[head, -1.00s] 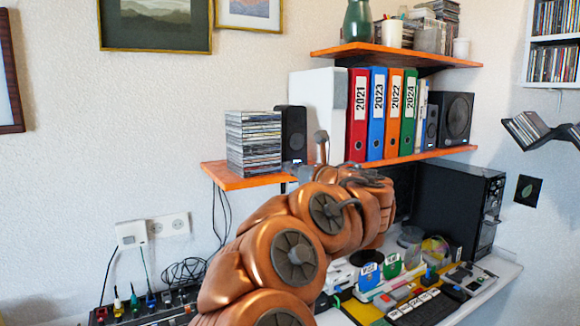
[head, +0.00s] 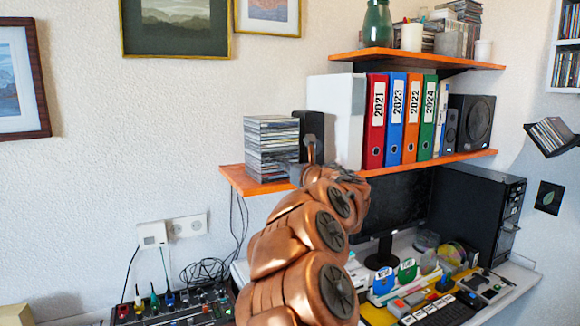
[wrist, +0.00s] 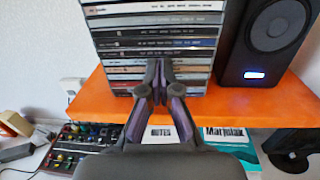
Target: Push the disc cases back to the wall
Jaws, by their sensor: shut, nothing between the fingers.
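A stack of disc cases (head: 270,145) stands at the left end of the lower orange shelf (head: 243,181). In the wrist view the stack of cases (wrist: 150,40) fills the upper middle, spines facing me. My gripper (wrist: 159,68) is shut and empty, its fingertips in front of the lower part of the stack. I cannot tell whether the tips touch the cases. In the head view my gripper (head: 300,165) is at the front of the shelf, by the right side of the stack, partly hidden by my arm. The wall (head: 180,110) is behind.
A black speaker (wrist: 265,40) stands close to the right of the stack. Binders (head: 375,120) and a white box (head: 335,120) stand further right. A second shelf (head: 420,58) is above them. Below are a mixer (head: 175,308), a monitor and a desk.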

